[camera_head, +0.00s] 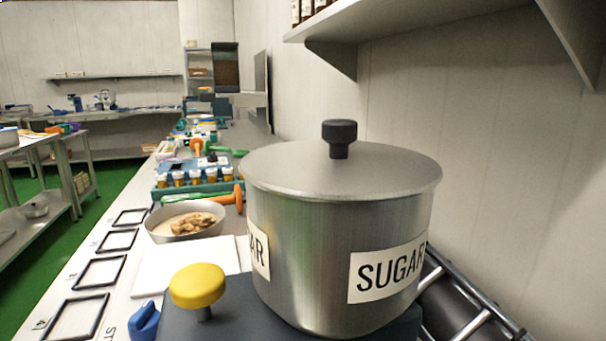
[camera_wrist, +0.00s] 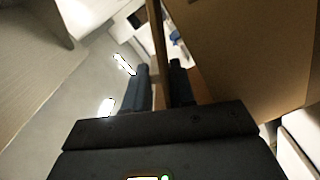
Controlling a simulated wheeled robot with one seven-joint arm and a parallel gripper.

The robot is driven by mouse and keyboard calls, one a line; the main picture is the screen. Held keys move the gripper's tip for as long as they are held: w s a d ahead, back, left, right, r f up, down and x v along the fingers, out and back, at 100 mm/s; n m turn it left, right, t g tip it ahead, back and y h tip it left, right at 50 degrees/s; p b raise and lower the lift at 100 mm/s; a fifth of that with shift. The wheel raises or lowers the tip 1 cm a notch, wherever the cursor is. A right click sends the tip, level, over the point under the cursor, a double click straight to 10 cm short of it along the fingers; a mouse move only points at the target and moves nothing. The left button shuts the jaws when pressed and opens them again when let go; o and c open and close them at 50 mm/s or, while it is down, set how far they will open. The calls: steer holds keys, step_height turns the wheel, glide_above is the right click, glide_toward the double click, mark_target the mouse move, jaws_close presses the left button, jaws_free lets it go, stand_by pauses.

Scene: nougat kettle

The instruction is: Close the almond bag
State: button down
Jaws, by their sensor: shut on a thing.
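In the wrist view, my gripper (camera_wrist: 161,75) has its two dark fingers close on either side of a thin brown edge (camera_wrist: 156,35). It is shut on this edge, which looks like part of the almond bag. A broad flat brown surface (camera_wrist: 235,55), likely a side of the same bag, fills the right of that view. The bag's mouth and label do not show, so I cannot tell how far it is closed. Neither my gripper nor the bag shows in the head view.
A large lidded metal sugar pot (camera_head: 340,240) stands close in front. A yellow knob (camera_head: 197,288) is at its left. Behind are a bowl of brown pieces (camera_head: 186,219) and a green rack of small jars (camera_head: 196,188). A wall shelf (camera_head: 420,20) hangs at upper right.

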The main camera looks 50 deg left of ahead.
steer(key=shift+f, duration=0.1)
steer(key=c, duration=1.1)
jaws_free()
steer(key=shift+o, duration=0.2)
steer(key=shift+r, duration=0.4)
steer(key=r, duration=0.4)
steer(key=shift+w+d, duration=0.2)
steer(key=shift+d, duration=0.15)
steer(key=w+d+r, duration=0.1)
steer(key=d+r, duration=0.5)
steer(key=d, duration=0.4)
steer(key=shift+w+d, duration=0.15)
steer(key=shift+d, duration=0.25)
steer(key=shift+r, duration=0.1)
